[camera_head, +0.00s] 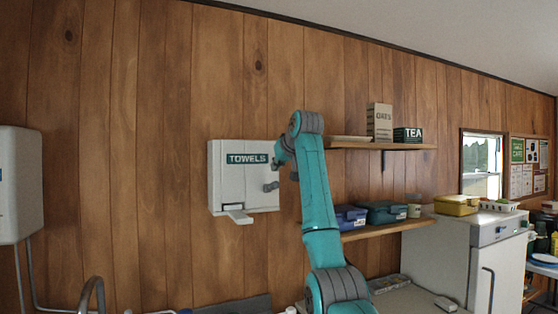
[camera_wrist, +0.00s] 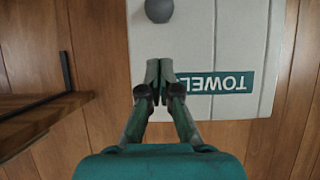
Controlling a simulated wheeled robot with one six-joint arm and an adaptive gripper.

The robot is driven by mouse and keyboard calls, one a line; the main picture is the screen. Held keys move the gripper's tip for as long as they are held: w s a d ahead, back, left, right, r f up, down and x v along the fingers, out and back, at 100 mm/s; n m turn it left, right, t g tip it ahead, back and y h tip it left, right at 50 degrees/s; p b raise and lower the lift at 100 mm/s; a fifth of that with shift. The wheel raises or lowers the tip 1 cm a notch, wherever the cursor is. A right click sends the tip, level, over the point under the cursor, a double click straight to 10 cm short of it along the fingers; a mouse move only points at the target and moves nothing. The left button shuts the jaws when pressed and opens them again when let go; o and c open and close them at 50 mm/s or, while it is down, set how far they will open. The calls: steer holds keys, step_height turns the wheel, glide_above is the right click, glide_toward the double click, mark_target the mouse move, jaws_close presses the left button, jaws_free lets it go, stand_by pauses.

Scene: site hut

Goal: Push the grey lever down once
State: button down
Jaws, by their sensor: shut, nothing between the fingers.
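A white towel dispenser (camera_head: 228,180) with a green "TOWELS" label hangs on the wood wall. The grey lever (camera_head: 271,186) shows as a dark grey, round-ended part low on the dispenser's right front. In the wrist view, which sees the label upside down, the dispenser (camera_wrist: 228,38) fills the upper right and the lever's round end (camera_wrist: 159,10) is at the top edge. My gripper (camera_wrist: 160,64) is shut and empty in front of the dispenser, beside the label. The lever's end lies just below the fingertips, apart from them in the picture. The gripper is partly hidden by my arm in the head view.
A pale spout or tray (camera_head: 238,214) sticks out under the dispenser. To the right, an upper shelf (camera_head: 385,146) holds oats and tea boxes, and a lower shelf (camera_head: 385,230) holds blue and green containers. A white wall unit (camera_head: 18,185) is at far left. The wall between is clear.

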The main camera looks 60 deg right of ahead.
mark_target(278, 182)
steer(key=shift+s+a+f, duration=0.1)
steer(key=shift+s+f, duration=0.1)
steer(key=shift+f, duration=0.55)
steer(key=shift+s+a+f, duration=0.1)
steer(key=shift+s+f, duration=0.1)
steer(key=shift+f, duration=0.55)
steer(key=shift+f, duration=0.1)
steer(key=shift+s+a+f+t+h, duration=0.15)
steer(key=shift+s+f+t+h, duration=0.15)
steer(key=shift+f+t, duration=0.45)
steer(key=shift+s+a+f+t+h, duration=0.15)
steer(key=shift+f+t+h, duration=0.4)
steer(key=shift+f, duration=0.4)
steer(key=shift+s+a+f+t+h, duration=0.15)
steer(key=shift+s+f+t+h, duration=0.1)
steer(key=shift+f+t, duration=0.55)
steer(key=shift+f, duration=0.25)
